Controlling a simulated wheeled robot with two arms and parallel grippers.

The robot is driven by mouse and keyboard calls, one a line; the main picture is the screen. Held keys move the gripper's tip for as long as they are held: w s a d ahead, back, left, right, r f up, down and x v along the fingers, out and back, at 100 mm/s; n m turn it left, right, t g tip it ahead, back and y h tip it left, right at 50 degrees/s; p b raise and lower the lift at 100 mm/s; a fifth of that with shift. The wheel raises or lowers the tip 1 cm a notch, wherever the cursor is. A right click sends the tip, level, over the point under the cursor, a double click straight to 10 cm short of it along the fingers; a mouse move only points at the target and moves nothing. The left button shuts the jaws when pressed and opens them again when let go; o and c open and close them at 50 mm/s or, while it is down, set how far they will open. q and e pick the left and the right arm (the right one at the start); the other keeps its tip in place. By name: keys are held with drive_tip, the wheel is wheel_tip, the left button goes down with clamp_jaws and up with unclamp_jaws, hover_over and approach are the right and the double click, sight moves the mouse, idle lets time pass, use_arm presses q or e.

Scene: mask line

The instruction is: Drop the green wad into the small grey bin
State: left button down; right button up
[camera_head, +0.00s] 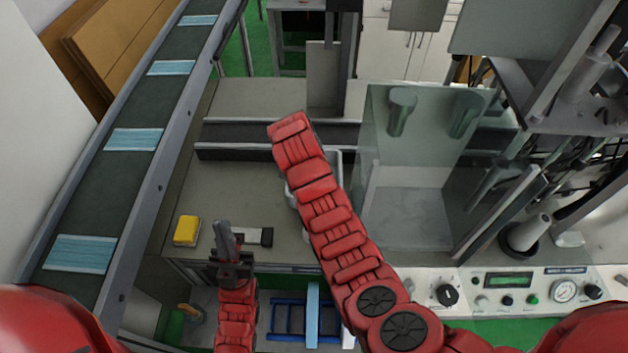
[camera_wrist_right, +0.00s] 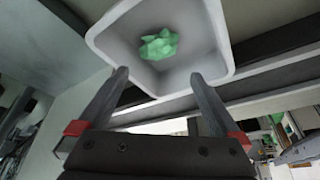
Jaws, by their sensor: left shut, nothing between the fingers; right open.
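The green wad (camera_wrist_right: 158,44) shows inside the rim of the small grey bin (camera_wrist_right: 100,42) in the right wrist view; I cannot tell whether it rests on the bottom. My right gripper (camera_wrist_right: 158,78) is open and empty, its fingers spread at the bin's near edge. In the head view my red right arm covers most of the bin (camera_head: 336,160), and the wad and right gripper are hidden there. My left gripper (camera_head: 223,232) is shut and empty, low near the bench's front edge, left of the bin.
A yellow block (camera_head: 187,230) and a dark and white item (camera_head: 258,237) lie near my left gripper. A conveyor (camera_head: 115,170) with several blue masks runs along the left. A clear-walled enclosure (camera_head: 420,165) and a control panel (camera_head: 520,290) stand at right.

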drive_tip(key=p+v, duration=1)
drive_tip(key=v, duration=0.4)
drive_tip(key=shift+s, duration=0.1)
